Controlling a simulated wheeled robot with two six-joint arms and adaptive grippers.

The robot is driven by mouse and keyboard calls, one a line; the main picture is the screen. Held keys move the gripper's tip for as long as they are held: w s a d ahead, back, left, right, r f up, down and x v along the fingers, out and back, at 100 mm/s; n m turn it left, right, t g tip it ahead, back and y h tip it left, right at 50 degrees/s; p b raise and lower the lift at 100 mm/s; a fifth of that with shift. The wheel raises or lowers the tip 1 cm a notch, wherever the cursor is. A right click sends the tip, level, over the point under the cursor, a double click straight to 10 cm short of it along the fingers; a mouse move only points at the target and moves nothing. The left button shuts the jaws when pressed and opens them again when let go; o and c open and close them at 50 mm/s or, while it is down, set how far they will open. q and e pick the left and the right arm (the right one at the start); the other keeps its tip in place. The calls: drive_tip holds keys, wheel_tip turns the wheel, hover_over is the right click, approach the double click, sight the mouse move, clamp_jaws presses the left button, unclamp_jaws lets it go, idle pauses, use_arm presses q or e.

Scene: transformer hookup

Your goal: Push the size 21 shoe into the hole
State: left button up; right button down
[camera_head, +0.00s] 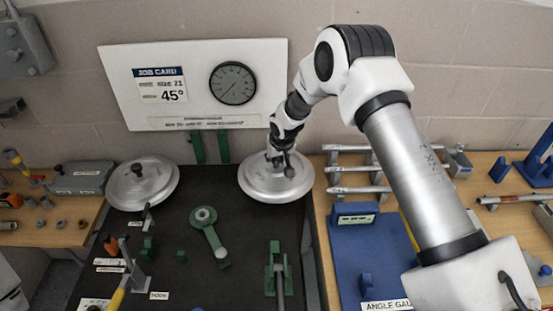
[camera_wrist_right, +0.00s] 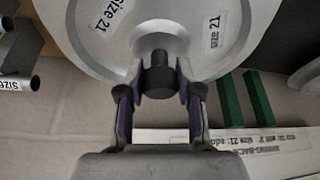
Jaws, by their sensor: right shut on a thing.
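The size 21 shoe (camera_head: 262,190) is a round, pale metal disc with a dark knob at its centre. In the right wrist view it (camera_wrist_right: 110,30) carries "Size 21" labels. My right gripper (camera_head: 281,158) is above the disc and shut on the knob; in the right wrist view its fingertips (camera_wrist_right: 158,82) are on either side of the knob. The shoe is at the back right of the dark bench top. I cannot tell whether it rests there or hangs slightly above. The hole is not visible to me. My left gripper is not in view.
A second similar disc (camera_head: 160,187) lies at the back left. A green lever piece (camera_head: 207,232) and a green clamp (camera_head: 278,270) stand in front. A job card board (camera_head: 195,55) reads size 21, 45°. Metal tubes (camera_head: 355,169) lie on a rack to the right.

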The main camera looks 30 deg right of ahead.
drive_tip(key=shift+f+b, duration=1)
drive_tip(key=shift+f, duration=0.35)
drive_tip(key=c, duration=0.7)
unclamp_jaws()
drive_tip(key=shift+s, duration=0.1)
drive_tip(key=shift+r+p, duration=1.6)
drive_tip(key=shift+r, duration=0.95)
